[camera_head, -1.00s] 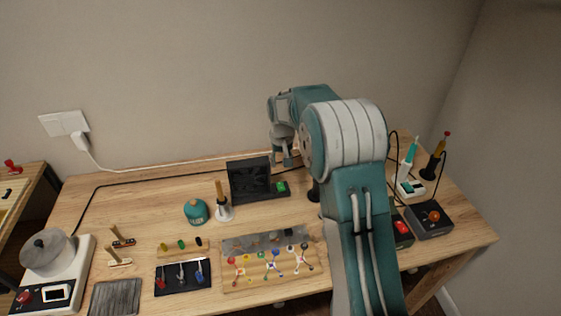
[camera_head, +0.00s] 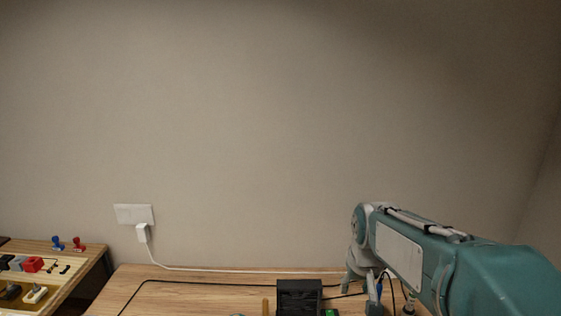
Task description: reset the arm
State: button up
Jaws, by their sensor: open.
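My gripper (camera_head: 362,276) shows at the lower right of the head view, at the end of my teal and grey arm. It points down above the back right part of the wooden workbench (camera_head: 200,286), to the right of a black fan-like box (camera_head: 299,297). Its fingers look apart and nothing shows between them. My arm stretches in from the right edge and hides the right end of the bench.
A green button (camera_head: 331,312) sits by the black box. A white plug (camera_head: 142,232) is in the wall socket (camera_head: 133,214), with a cable along the bench back. A second table (camera_head: 88,262) at left holds stamps and small parts. The bench front is out of view.

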jog(key=s+t, duration=0.2)
jog(key=s, duration=1.8)
jog(key=shift+s+r, duration=0.2)
jog(key=shift+r, duration=0.25)
